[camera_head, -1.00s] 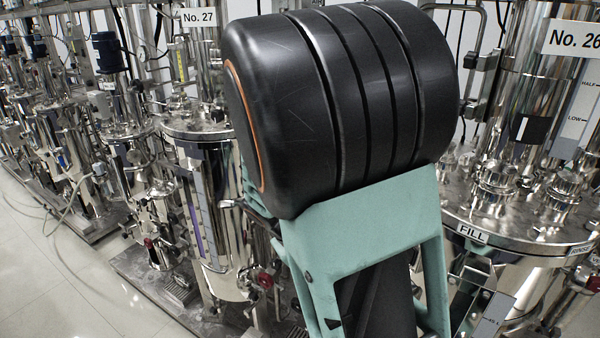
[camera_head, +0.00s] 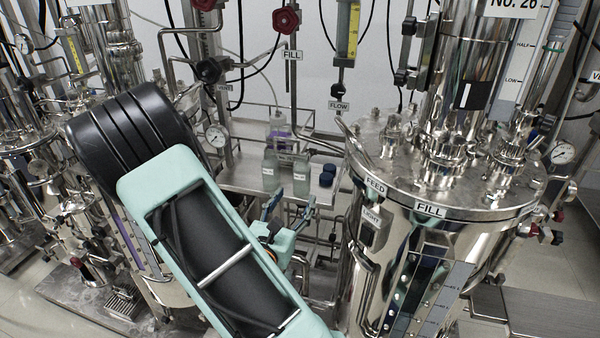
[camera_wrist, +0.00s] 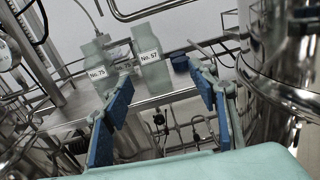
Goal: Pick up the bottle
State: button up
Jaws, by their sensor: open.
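Two translucent grey-green bottles with white labels stand on a metal shelf. In the wrist view they read No. 75 (camera_wrist: 98,62) and No. 57 (camera_wrist: 151,58). The head view shows a left bottle (camera_head: 270,172) and a right bottle (camera_head: 301,177). The task does not say which bottle is meant. My gripper (camera_head: 290,212) is in front of and below the bottles in the head view. In the wrist view my gripper (camera_wrist: 162,84) has its blue fingers spread apart with nothing between them. The bottles appear beyond the fingertips, apart from them.
Dark blue-capped containers (camera_head: 327,175) stand right of the bottles. A bottle with purple contents (camera_head: 279,127) is behind them. The metal shelf (camera_head: 238,178) carries them and has a thin rail. A large steel tank (camera_head: 420,250) stands close on the right. Pipes and valves surround the shelf.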

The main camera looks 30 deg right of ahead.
aim_at(300, 181)
jog(key=shift+n+t+y, duration=0.3)
jog(key=shift+n, duration=0.2)
jog(key=x, duration=0.7)
jog(key=p+x, duration=0.1)
jog(key=x, duration=0.2)
jog(key=shift+w+f, duration=0.1)
jog(key=shift+w, duration=0.5)
jog(key=shift+c, duration=0.3)
jog(key=c, duration=1.2)
jog(key=shift+r+p, duration=0.55)
jog(key=shift+r, duration=4.5)
